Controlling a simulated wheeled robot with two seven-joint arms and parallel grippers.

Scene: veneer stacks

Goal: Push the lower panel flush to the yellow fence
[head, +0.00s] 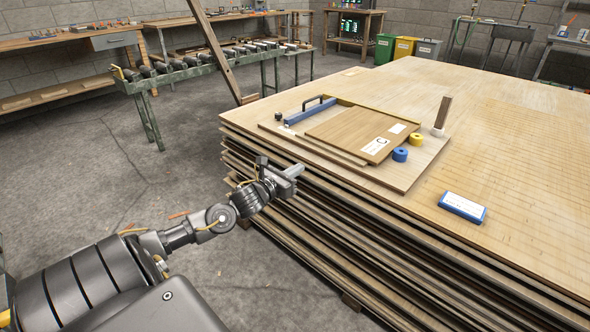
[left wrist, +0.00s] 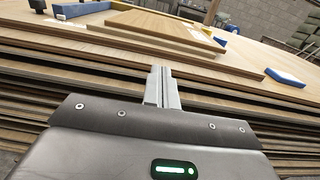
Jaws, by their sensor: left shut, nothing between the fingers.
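The upper wooden panel (head: 352,131) has white labels and lies on the lower panel (head: 322,149), whose thin edge shows along the near left side. Both lie on a wide base board (head: 408,180) on top of the veneer stack. The yellow fence (head: 372,109) runs along the far side of the panels. My left gripper (head: 299,169) is shut and empty, just off the near side of the stack, apart from the panels. In the left wrist view its fingers (left wrist: 161,84) point toward the board edges. My right gripper is not in view.
A blue bar (head: 309,111) with a black handle stands at the panels' left. Blue (head: 400,155) and yellow (head: 417,139) round pieces and an upright wooden stick (head: 442,113) are at the right. The stack's right top is mostly clear.

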